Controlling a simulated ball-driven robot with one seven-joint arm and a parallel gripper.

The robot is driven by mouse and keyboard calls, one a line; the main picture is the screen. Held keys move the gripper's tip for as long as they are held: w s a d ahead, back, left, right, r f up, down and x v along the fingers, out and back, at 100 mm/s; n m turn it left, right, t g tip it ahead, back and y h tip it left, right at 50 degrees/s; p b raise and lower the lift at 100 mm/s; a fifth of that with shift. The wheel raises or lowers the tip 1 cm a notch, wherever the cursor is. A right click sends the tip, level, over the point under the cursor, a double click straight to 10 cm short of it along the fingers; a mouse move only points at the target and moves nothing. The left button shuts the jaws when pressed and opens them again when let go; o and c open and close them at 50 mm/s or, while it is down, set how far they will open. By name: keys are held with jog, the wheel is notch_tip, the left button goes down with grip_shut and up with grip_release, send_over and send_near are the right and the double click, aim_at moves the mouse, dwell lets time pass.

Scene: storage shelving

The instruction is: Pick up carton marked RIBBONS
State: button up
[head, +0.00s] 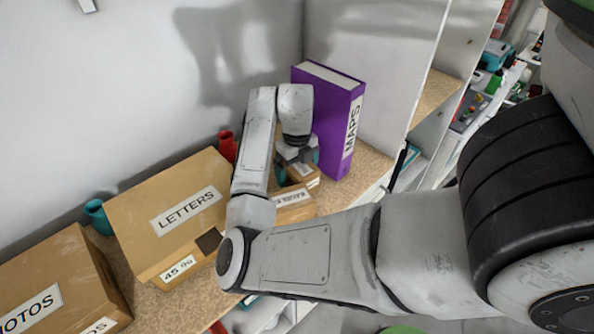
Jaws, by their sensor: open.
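A small tan carton (290,214) stands on the shelf between the LETTERS carton and the purple MAPS binder. It has a white label, but the word is too small and too covered to read surely as RIBBONS. Its upper part is partly hidden by my arm and gripper. My gripper (298,168) points down over this carton's back part, with its teal fingertips apart around a small raised tan part with a white label. I cannot tell whether the fingers touch it or whether that part is a separate box.
The purple MAPS binder (330,118) stands upright close at the right. The LETTERS carton (150,205) and PHOTOS carton (75,275) are at the left. A red vase (227,146) and teal vase (97,216) stand behind. A shelf wall (385,75) bounds the right.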

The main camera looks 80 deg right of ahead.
jog(key=shift+f, duration=0.3)
jog(key=shift+c, duration=0.4)
jog(key=c, duration=1)
jog(key=shift+r, duration=0.1)
